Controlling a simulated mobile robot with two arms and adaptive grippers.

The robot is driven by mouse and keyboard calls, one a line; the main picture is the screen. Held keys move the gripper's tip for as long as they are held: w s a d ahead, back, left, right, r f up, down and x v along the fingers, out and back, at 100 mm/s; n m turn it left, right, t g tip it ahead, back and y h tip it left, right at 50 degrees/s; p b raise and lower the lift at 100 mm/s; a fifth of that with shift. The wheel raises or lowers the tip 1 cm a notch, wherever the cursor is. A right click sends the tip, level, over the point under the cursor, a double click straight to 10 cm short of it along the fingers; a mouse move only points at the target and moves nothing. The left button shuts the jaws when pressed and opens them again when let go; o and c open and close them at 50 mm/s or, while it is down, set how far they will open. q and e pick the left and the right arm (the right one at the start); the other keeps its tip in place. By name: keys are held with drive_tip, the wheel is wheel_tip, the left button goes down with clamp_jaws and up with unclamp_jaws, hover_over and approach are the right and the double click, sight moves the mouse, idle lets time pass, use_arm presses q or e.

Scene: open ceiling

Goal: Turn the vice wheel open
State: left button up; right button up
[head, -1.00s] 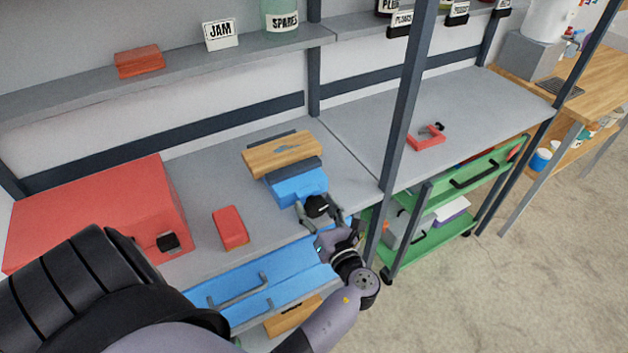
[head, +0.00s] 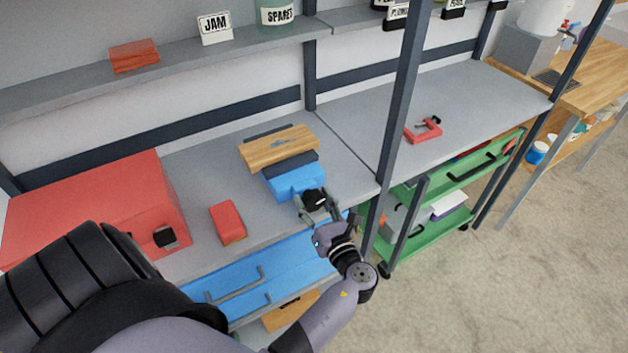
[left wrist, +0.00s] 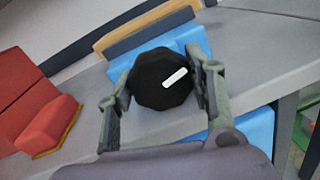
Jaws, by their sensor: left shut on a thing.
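The vice (head: 297,182) is a blue block on the grey bench, with dark jaws and a wooden board (head: 277,148) at its back. Its black wheel (head: 315,198) faces the bench's front edge. In the left wrist view the wheel (left wrist: 162,79) is a many-sided black knob with a white mark slanting up to the right. My left gripper (head: 318,207) is at the wheel. In the wrist view its fingers (left wrist: 162,88) are on either side of the wheel, shut on it. My right gripper is not in view.
A red box (head: 90,210) and a small red block (head: 228,222) lie on the bench to the left. Blue drawers (head: 250,280) are below. A dark post (head: 398,130) stands close right of my gripper. A red clamp (head: 424,130) lies farther right.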

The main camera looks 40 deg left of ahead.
use_arm(q)
drive_tip(key=shift+f+n+b, duration=0.1)
drive_tip(key=shift+n+b, duration=0.3)
drive_tip(key=shift+n, duration=0.2)
drive_tip(key=n+b, duration=0.2)
drive_tip(key=n, duration=0.1)
drive_tip(key=shift+y, duration=0.3)
drive_tip(key=shift+n+b, duration=0.7)
drive_tip(key=shift+n, duration=0.4)
drive_tip(key=o, duration=0.8)
drive_tip(key=shift+o, duration=0.3)
